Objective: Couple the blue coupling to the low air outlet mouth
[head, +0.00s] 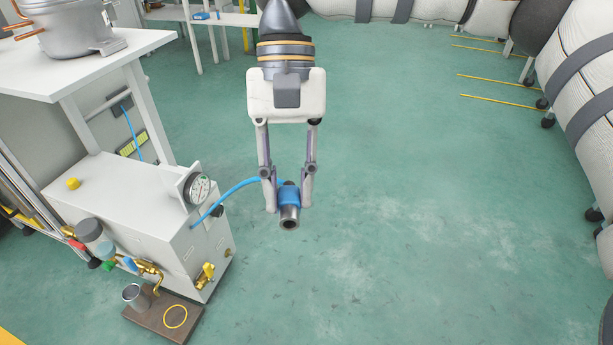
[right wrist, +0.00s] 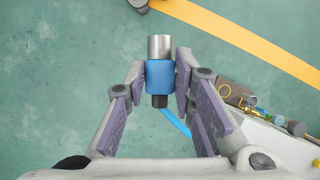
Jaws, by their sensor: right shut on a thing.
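The blue coupling (head: 289,196) has a blue sleeve and a bare metal end with a dark round opening. My right gripper (head: 288,207) is shut on its blue sleeve and holds it above the green floor, right of the white compressor cabinet (head: 130,205). In the right wrist view the coupling (right wrist: 160,74) sits between the fingers, with its metal end beyond them. A blue hose (head: 235,187) runs to the cabinet. A brass valve (head: 206,274) sits low on the cabinet. I cannot tell for certain which fitting is the low air outlet mouth. My left gripper is not in view.
A pressure gauge (head: 199,188) juts from the cabinet. Brass piping (head: 150,268) is at its lower left. A brown board (head: 158,317) with a metal cup (head: 136,296) and yellow ring (head: 175,316) is below. Open floor (head: 400,200) lies to the right.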

